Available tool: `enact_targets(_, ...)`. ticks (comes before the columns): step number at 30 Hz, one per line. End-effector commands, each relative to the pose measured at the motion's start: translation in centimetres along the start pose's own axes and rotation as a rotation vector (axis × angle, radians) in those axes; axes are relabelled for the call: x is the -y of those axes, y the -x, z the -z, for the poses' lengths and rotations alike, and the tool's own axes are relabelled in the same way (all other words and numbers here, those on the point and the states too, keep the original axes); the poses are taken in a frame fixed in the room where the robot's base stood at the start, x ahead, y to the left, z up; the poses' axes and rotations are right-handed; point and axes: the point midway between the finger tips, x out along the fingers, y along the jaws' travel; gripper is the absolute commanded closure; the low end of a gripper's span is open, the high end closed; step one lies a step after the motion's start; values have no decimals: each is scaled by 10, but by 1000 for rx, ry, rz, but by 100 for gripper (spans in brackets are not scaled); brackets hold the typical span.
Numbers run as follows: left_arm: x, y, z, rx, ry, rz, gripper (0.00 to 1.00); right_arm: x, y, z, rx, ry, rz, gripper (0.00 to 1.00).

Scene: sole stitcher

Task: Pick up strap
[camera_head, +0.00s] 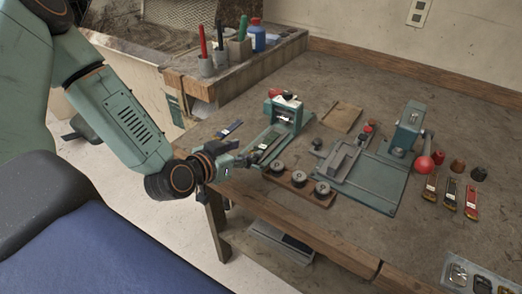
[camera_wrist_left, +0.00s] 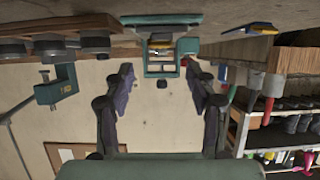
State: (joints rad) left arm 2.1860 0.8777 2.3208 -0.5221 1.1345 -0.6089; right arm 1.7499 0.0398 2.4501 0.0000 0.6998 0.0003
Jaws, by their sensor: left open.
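Several small straps with pale buckles lie on the workbench at the right of the head view: a brown-red one (camera_head: 430,187), a dark blue one (camera_head: 450,193) and a red one (camera_head: 471,201). A blue strap-like piece with yellow (camera_head: 230,128) lies near the bench's left edge; a blue and yellow piece also shows in the wrist view (camera_wrist_left: 261,28). My left gripper (camera_head: 239,160) is at the bench's front left edge, beside the green press. In the wrist view its fingers (camera_wrist_left: 161,78) are spread apart with nothing between them. My right gripper is not in view.
The green press (camera_head: 287,113) stands just beyond my left gripper, with a wooden rack of dark round parts (camera_head: 299,184) at its right. A green stitcher base (camera_head: 375,185) fills mid-bench.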

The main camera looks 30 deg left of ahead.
Motion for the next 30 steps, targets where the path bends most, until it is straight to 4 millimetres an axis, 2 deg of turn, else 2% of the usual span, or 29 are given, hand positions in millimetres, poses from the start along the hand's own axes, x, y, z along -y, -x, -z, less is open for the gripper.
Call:
enact_targets(5,0,-8,-1,-1,-2,1,43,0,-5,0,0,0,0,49)
enact_targets(13,-2,-37,-9,-1,-5,-1,43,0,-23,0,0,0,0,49)
enact_targets(18,-2,-54,-8,-1,-3,1,43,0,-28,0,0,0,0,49)
enact_targets(29,-1,-58,-6,-1,2,2,43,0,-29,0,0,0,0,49)
enact_targets(30,-1,-58,-6,-1,2,2,47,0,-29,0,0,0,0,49)
